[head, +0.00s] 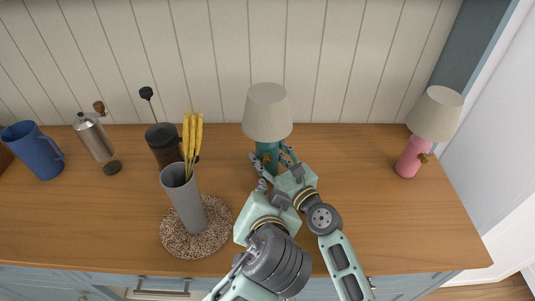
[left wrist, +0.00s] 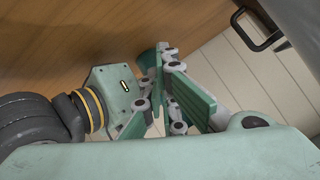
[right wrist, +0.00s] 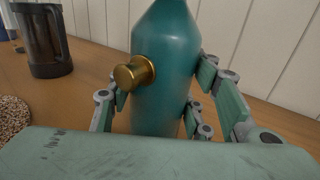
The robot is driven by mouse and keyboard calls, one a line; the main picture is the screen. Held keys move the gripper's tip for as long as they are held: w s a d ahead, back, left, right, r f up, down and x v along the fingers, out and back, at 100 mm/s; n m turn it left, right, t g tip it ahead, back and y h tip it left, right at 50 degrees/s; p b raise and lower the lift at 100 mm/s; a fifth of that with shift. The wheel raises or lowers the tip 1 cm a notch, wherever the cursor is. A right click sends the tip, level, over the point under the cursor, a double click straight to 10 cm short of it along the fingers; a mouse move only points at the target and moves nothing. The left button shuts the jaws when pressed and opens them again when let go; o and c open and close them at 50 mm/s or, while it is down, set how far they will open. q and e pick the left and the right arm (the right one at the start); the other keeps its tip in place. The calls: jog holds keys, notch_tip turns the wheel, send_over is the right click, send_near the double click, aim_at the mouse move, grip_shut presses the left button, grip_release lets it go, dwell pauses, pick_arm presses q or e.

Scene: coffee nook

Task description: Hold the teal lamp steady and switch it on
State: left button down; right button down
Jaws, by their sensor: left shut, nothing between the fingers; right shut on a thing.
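The teal lamp (head: 268,150) stands upright on the wooden counter near the wall, with a beige shade (head: 267,112). In the right wrist view its teal body (right wrist: 165,60) fills the middle, and a round brass knob (right wrist: 135,73) sticks out towards the left. My right gripper (head: 273,161) is shut on the lamp body, one finger on each side below the shade. My left gripper (head: 259,170) is shut and empty, close to the lamp's left front side. In the left wrist view the lamp is mostly hidden behind fingers; I cannot tell whether the left fingers touch the knob.
A pink lamp (head: 410,157) stands at the right. On the left are a grey vase (head: 184,200) with yellow stems on a speckled mat (head: 215,242), a dark French press (head: 163,147), a metal grinder (head: 95,138) and a blue jug (head: 34,152).

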aim_at(267, 160)
pick_arm(q)
jog(key=w+m+g+y, duration=0.1)
jog(key=w+m, duration=0.5)
jog(key=w, duration=0.1)
jog(key=shift+w+a+f+m+g+y, duration=0.2)
jog(key=shift+w+m+g+y, duration=0.1)
jog(key=shift+y, duration=0.1)
dwell(0.4)
jog(key=shift+w, duration=0.2)
dwell(1.2)
jog(key=shift+w, duration=0.25)
